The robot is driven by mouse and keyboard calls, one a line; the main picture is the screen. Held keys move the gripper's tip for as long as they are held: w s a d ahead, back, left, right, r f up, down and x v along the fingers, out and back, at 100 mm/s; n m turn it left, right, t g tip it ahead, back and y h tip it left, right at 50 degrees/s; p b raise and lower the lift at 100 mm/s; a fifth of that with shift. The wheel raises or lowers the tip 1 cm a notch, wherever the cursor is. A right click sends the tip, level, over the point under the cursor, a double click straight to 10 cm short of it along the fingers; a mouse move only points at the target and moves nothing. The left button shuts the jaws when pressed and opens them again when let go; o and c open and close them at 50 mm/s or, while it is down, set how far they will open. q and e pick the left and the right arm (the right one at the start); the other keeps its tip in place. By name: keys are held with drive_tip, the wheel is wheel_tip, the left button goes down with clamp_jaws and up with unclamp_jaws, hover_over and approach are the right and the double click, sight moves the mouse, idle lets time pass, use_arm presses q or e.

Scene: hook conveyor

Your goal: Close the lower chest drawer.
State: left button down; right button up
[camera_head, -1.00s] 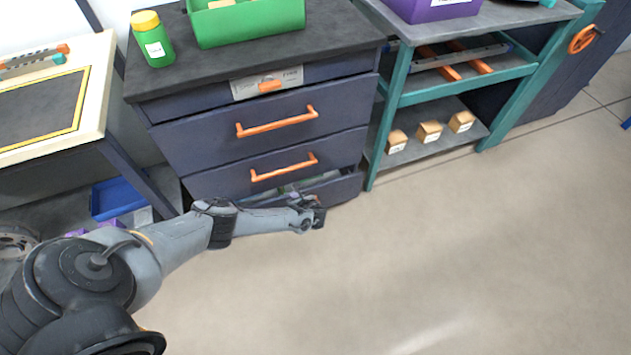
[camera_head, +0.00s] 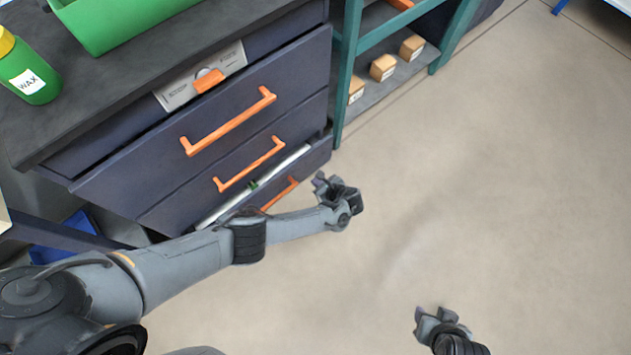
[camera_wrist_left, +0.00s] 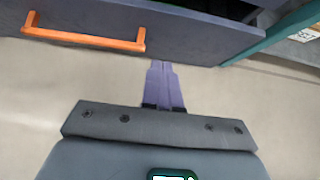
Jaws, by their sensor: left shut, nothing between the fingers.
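The lower chest drawer (camera_head: 316,160) is the bottom one of the dark blue chest and stands partly open, with some contents showing in the gap. Its orange handle (camera_head: 280,194) is partly hidden by my left arm. In the left wrist view the drawer front (camera_wrist_left: 190,35) and its handle (camera_wrist_left: 85,39) lie ahead, at the top. My left gripper (camera_head: 322,183) is shut and empty, just in front of the drawer's right part; its fingers (camera_wrist_left: 164,85) appear just short of the front's lower edge. My right gripper (camera_head: 427,314) is over the floor at the lower right; its jaw opening is unclear.
A green bin (camera_head: 130,25) and wax bottle (camera_head: 30,80) stand on top. A teal shelf (camera_head: 348,75) with small boxes (camera_head: 383,67) stands right of the chest. The floor (camera_head: 500,160) in front is clear.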

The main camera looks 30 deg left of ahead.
sight(295, 167)
use_arm(q)
drive_tip(key=w+a+f+b, duration=0.1)
drive_tip(key=a, duration=0.2)
drive_tip(key=w+a+f+b, duration=0.1)
drive_tip(key=a+f+b, duration=0.1)
drive_tip(key=a, duration=0.1)
drive_tip(key=w+a+f+b, duration=0.1)
drive_tip(key=a+b, duration=0.1)
drive_tip(key=a, duration=0.1)
drive_tip(key=shift+w+f, duration=0.15)
drive_tip(key=shift+f, duration=0.25)
drive_tip(key=shift+w+a+r+b, duration=0.1)
drive_tip(key=shift+w+a+b, duration=0.05)
drive_tip(key=shift+a+b, duration=0.15)
use_arm(e)
wheel_tip(295, 167, down, 6)
drive_tip(key=a, duration=0.1)
drive_tip(key=shift+w+a, duration=0.15)
drive_tip(key=shift+w, duration=0.1)
use_arm(q)
drive_tip(key=shift+d, duration=0.15)
use_arm(e)
drive_tip(key=shift+d+f, duration=0.1)
drive_tip(key=shift+d, duration=0.1)
